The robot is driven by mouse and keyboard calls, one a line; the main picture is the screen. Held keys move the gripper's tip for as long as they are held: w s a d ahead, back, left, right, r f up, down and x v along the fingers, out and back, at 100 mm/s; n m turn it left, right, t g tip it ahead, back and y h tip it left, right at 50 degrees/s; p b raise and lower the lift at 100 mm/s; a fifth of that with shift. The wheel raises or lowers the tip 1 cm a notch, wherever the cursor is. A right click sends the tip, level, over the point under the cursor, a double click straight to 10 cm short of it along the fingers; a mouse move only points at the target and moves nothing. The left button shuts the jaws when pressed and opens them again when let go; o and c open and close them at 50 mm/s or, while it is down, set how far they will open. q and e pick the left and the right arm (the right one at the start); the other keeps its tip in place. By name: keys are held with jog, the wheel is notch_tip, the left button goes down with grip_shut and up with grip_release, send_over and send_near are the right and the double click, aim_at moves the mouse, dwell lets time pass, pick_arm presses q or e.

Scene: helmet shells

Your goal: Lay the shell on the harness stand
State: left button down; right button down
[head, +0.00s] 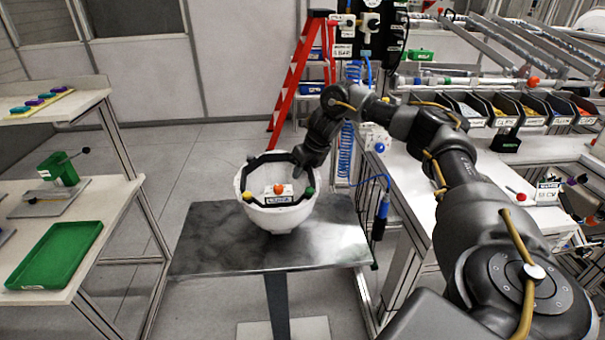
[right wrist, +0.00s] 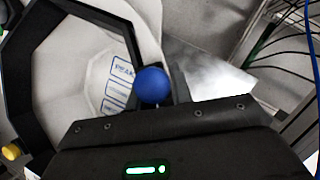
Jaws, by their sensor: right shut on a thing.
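The shell (head: 265,220) is a white bowl-shaped piece, open side up, at the middle of the head view. A black many-sided harness ring with coloured knobs runs round its rim, and a label shows inside. The shell is over a grey metal-topped stand (head: 340,245); I cannot tell whether it touches the top. My right gripper (head: 305,165) is shut at the shell's far right rim. The right wrist view shows the shell's pale inside (right wrist: 90,75) and a blue knob (right wrist: 153,85) close to the jaws. The fingertips are mostly hidden. My left gripper is not in view.
A red ladder (head: 298,80) stands behind. At the right are a bench with several dark bins (head: 500,108) and a hanging blue-handled tool (head: 381,212). The stand top's left part is bare.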

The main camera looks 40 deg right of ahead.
notch_tip(320, 180, down, 2)
jog(key=shift+d, duration=0.15)
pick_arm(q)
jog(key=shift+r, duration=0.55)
pick_arm(e)
jog(key=c, duration=1.3)
grip_release()
jog(key=shift+o, duration=0.2)
jog(key=shift+s, duration=0.1)
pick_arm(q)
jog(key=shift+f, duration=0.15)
pick_arm(e)
jog(key=v, duration=1.2)
